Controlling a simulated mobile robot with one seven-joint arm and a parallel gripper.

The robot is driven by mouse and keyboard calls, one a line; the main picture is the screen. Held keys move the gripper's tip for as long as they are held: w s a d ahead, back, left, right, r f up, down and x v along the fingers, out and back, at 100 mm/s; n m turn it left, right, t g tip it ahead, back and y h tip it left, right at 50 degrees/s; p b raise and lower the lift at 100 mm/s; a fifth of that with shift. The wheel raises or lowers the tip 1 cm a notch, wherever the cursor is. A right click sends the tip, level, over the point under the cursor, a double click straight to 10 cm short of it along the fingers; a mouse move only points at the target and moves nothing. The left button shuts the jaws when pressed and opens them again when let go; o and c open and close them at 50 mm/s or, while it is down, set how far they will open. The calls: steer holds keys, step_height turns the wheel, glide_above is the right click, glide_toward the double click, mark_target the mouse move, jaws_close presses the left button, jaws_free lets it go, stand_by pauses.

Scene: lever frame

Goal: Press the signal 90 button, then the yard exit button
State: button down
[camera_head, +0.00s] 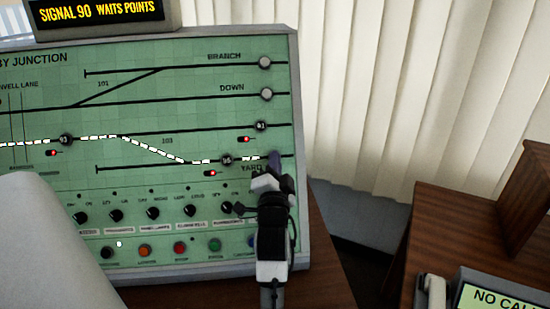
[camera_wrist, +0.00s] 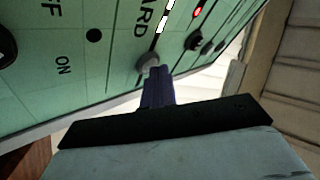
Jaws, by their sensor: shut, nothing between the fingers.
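The green signal panel (camera_head: 60,185) stands on a desk at left. In the wrist view, the grey yard exit button (camera_wrist: 149,61) sits at the tips of my fingers (camera_wrist: 157,75). I cannot tell whether they touch it or press it.
A display (camera_head: 100,12) above the panel reads "SIGNAL 90 WAITS POINTS". Rows of knobs and coloured buttons (camera_head: 180,247) lie below the tracks. A white-lit route runs along the lower track. A phone (camera_head: 430,290) and a wooden desk stand at right, with blinds behind.

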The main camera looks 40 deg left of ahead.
steer(key=shift+s+d+r, duration=0.4)
steer(key=shift+s+d, duration=0.1)
steer(key=shift+d, duration=0.05)
stand_by(0.4)
steer(key=s+d+r, duration=0.1)
steer(key=s+d+r+p, duration=0.1)
steer(key=s+d, duration=0.1)
steer(key=shift+d+r, duration=0.15)
stand_by(0.8)
